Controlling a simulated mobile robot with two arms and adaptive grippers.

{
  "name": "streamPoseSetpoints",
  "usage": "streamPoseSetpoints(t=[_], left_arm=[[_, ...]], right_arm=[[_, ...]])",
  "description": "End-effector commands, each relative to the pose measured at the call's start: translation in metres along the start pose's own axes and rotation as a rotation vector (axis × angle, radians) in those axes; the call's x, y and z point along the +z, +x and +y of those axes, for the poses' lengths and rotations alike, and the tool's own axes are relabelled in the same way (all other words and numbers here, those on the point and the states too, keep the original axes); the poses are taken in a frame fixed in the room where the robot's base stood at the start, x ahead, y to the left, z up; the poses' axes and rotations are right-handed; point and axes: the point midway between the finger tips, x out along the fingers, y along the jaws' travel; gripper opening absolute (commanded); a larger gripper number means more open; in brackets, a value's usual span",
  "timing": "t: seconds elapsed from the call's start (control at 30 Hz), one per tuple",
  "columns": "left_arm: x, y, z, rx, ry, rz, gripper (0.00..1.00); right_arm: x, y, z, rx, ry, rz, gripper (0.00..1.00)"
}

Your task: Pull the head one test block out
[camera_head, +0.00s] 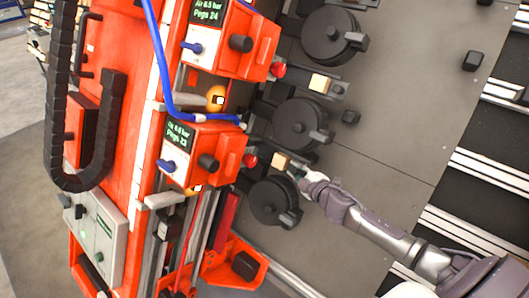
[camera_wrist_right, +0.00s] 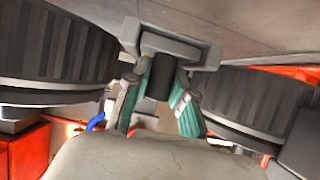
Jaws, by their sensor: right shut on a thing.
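A pale wooden block (camera_head: 281,161) sits in front of the lower orange head (camera_head: 200,148), whose screen reads Pegs 23. A second wooden block (camera_head: 320,83) sits in front of the upper orange head (camera_head: 232,40), whose screen reads Pegs 24. I see no head number. My right gripper (camera_head: 299,174) is just right of the lower block. In the wrist view its teal fingers (camera_wrist_right: 160,95) are shut on a black cylindrical handle (camera_wrist_right: 161,75) under a grey bracket (camera_wrist_right: 172,43). The wooden block cannot be made out there. My left gripper is not in view.
Round black drums (camera_head: 300,125) stand beside the heads. One drum (camera_head: 275,201) is right below my right gripper, and ribbed drums (camera_wrist_right: 55,62) flank it closely in the wrist view. Blue hose (camera_head: 163,70) runs to the heads. The grey plate (camera_head: 400,120) to the right is mostly clear.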

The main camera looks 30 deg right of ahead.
Motion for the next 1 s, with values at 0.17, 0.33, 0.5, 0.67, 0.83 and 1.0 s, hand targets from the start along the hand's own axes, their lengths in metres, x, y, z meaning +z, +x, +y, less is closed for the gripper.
streamPoseSetpoints(t=[0.17,0.33,0.5,0.67,0.83,1.0], left_arm=[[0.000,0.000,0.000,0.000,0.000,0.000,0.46],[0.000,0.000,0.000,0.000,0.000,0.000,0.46],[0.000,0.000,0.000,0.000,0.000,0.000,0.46],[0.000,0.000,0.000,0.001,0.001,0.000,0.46],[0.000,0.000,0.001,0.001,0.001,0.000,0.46],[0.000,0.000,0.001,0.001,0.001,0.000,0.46]], right_arm=[[0.005,-0.009,-0.002,-0.004,0.001,-0.001,0.04],[0.008,-0.017,-0.003,-0.005,0.000,0.000,0.04],[0.012,-0.024,-0.003,-0.005,0.001,-0.001,0.04],[0.015,-0.031,-0.003,-0.005,0.001,0.000,0.04],[0.019,-0.037,-0.003,-0.005,0.000,0.000,0.05],[0.020,-0.039,-0.003,-0.005,-0.001,-0.001,0.05]])
